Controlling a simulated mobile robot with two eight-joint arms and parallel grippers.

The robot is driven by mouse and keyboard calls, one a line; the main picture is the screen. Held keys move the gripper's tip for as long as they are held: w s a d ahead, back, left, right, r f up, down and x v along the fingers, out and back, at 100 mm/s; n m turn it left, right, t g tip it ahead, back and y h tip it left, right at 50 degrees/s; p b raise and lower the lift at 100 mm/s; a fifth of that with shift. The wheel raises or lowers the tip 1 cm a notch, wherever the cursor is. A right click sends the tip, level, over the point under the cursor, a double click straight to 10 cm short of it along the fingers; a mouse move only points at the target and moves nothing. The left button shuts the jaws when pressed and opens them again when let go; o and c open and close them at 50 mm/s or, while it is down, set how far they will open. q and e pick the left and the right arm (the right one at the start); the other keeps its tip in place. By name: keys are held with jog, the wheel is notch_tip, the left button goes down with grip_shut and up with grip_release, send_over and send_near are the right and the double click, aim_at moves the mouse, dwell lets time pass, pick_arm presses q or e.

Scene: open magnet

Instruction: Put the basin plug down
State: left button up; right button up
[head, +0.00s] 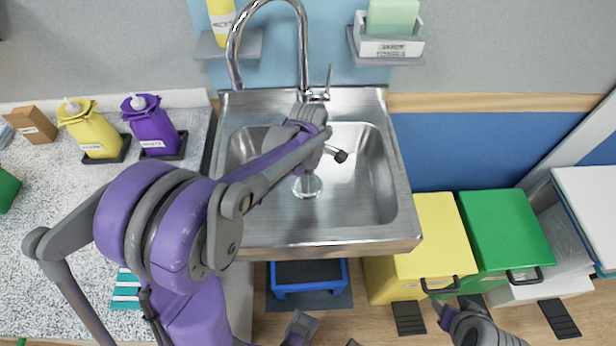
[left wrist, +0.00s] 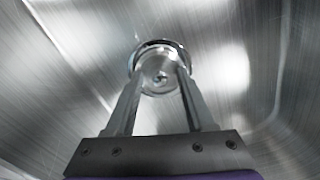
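The steel sink (head: 262,228) is in the middle of the head view, with a round metal drain ring (head: 307,187) on its basin floor. My left arm reaches over the basin and hides part of it. In the left wrist view, the two fingers of my left gripper (left wrist: 159,88) stand apart and point at the drain ring (left wrist: 160,45). A pale round piece with a dark centre, apparently the basin plug (left wrist: 159,77), shows between the fingertips, inside the ring. I cannot tell whether the fingers touch it. My right gripper (head: 456,312) is at the lower right, small and partly cut off.
A tall curved faucet (head: 303,45) stands behind the basin. Yellow (head: 95,130) and purple (head: 150,127) dispensers stand on the left counter. Yellow (head: 430,230) and green (head: 505,232) bins are right of the sink. A blue step or tray (head: 308,288) is below it.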

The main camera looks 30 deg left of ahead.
pick_arm(q)
jog(key=shift+r, duration=0.45)
notch_tip(320, 180, up, 12)
jog(key=p, duration=0.1)
jog(key=shift+f, duration=0.25)
